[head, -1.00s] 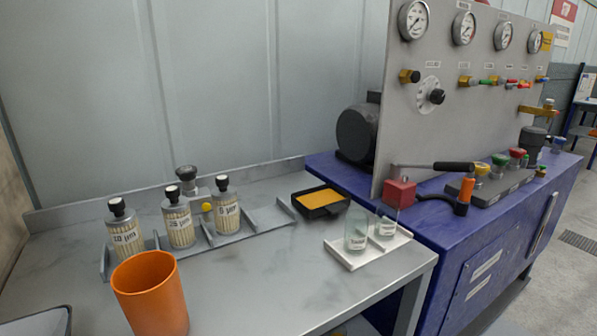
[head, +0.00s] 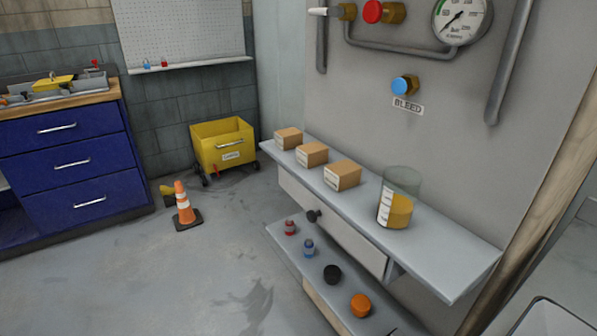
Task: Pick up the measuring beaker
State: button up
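The measuring beaker (head: 399,198) is a clear cylinder with a white scale label on its left side and amber liquid in its lower part. In the head view it stands upright on the right half of a grey wall shelf (head: 448,258). Nothing hides it. My gripper is not in view.
Several small cardboard boxes (head: 342,175) stand on the shelf left of the beaker. A blue bleed knob (head: 404,85) sticks out above. A drawer (head: 335,228) and lower shelf with caps are below. An orange cone (head: 184,206) and yellow cart (head: 224,144) stand on the floor; its middle is clear.

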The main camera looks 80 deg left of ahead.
aim_at(400, 187)
jog(key=u, duration=1.55)
